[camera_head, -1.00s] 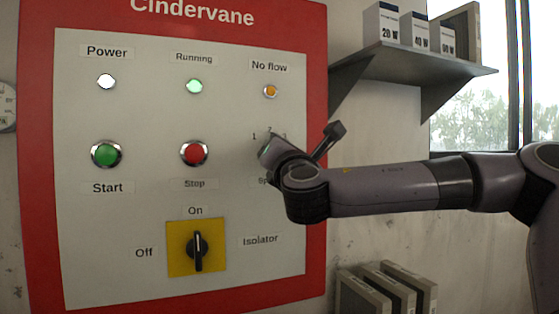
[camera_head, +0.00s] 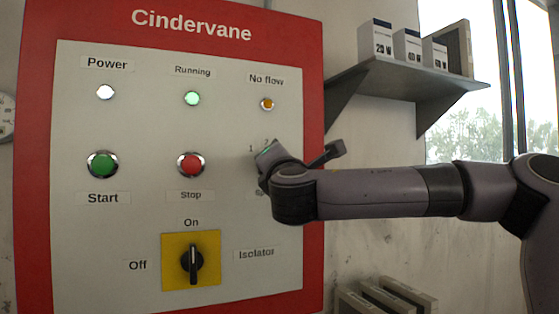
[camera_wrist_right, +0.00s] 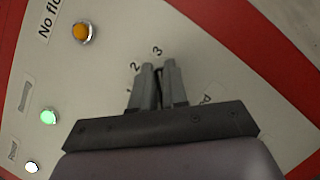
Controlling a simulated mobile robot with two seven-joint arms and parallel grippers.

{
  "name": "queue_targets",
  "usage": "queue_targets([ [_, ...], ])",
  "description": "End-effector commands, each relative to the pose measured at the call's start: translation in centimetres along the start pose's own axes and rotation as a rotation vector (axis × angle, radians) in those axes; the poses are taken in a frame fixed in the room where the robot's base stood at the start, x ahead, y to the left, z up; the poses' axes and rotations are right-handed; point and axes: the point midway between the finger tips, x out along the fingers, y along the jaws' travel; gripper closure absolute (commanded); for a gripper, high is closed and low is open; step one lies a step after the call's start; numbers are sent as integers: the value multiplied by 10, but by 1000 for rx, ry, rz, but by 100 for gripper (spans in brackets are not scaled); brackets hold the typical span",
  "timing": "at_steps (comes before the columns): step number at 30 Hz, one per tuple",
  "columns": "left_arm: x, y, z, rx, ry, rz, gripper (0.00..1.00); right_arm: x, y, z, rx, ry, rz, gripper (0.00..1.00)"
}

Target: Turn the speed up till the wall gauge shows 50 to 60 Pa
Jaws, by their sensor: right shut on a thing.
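The red-bordered control panel (camera_head: 225,235) fills the left and middle of the head view. My right gripper (camera_head: 264,150) is at the speed dial under the "No flow" lamp, shut on the knob. The knob itself is mostly hidden by the gripper. In the right wrist view the two fingers (camera_wrist_right: 158,72) are close together, their tips near dial marks 2 and 3. The wall gauge (camera_head: 5,117) is cut off by the left edge of the head view, and its reading cannot be made out. My left gripper is not in view.
The Power lamp (camera_head: 105,92) is white, Running (camera_head: 192,98) is green and No flow (camera_head: 267,104) is amber. The isolator (camera_head: 192,260) points to On. Start (camera_head: 103,165) and Stop (camera_head: 191,165) lie left of my gripper. A shelf (camera_head: 408,84) with boxes is above my arm.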

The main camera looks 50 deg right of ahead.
Motion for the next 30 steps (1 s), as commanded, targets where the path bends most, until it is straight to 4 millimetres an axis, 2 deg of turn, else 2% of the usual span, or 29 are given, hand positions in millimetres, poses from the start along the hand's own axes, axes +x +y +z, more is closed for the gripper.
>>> queue_targets([
  [1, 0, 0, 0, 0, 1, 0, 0, 0, -1, -1, 2, 3, -2, 100],
  [2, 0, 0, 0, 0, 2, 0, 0, 0, -1, -1, 2, 3, -2, 80],
  [3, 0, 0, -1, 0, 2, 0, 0, 0, -1, -1, 2, 3, -2, 67],
  [4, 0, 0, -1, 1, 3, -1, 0, 0, -1, -1, 2, 3, -2, 61],
  [14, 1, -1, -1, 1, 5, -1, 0, -2, 0, -1, 1, 2, 0, 61],
  [17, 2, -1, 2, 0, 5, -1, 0, -12, 0, -1, 2, 2, 3, 61],
  [23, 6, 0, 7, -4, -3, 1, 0, -42, -1, -1, 1, 2, 3, 61],
  [30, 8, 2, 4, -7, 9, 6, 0, -69, -1, -1, 1, 2, 1, 61],
])
